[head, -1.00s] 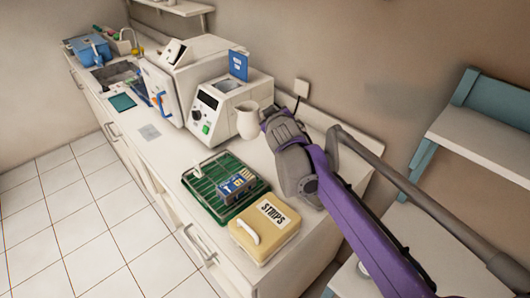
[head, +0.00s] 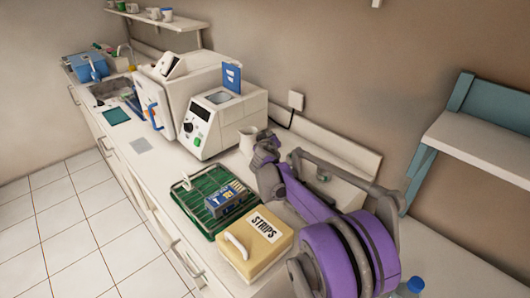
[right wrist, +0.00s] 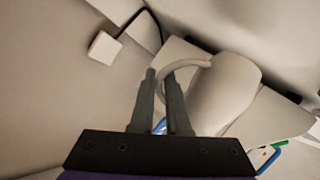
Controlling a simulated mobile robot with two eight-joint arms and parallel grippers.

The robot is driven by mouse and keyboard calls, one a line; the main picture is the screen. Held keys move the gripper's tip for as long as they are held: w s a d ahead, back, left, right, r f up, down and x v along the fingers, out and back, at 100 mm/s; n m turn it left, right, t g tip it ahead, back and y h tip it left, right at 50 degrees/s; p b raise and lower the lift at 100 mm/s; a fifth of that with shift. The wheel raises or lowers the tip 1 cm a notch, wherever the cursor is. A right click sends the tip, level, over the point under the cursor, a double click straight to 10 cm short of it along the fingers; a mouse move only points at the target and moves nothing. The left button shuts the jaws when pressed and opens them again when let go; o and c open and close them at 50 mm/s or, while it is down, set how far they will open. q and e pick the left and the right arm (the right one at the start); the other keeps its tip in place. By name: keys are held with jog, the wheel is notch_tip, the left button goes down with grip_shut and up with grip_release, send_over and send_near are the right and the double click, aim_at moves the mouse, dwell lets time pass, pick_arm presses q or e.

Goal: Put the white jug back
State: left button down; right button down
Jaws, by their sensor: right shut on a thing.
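The white jug (head: 247,140) is at the right end of the white device with the dark display (head: 211,122), above or on the counter; I cannot tell whether its base touches. In the right wrist view the jug (right wrist: 228,92) has its curved handle at the fingertips. My right gripper (head: 264,143) is at the jug's right side, shut on the handle. In the right wrist view its two fingers (right wrist: 161,78) are a narrow gap apart at the handle. My left gripper is not in view.
A green rack (head: 184,206) and a yellow STRIPS box (head: 265,252) lie on the counter (head: 150,172) in front. A wall shelf (head: 165,22) with several cups is at the back left. A blue-capped bottle (head: 414,286) and a teal-sided shelf (head: 480,140) are at the right.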

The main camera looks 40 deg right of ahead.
jog(key=shift+f, duration=2.35)
jog(key=shift+f, duration=0.1)
jog(key=c, duration=0.9)
grip_release()
jog(key=shift+s+a, duration=0.1)
jog(key=v, duration=1.2)
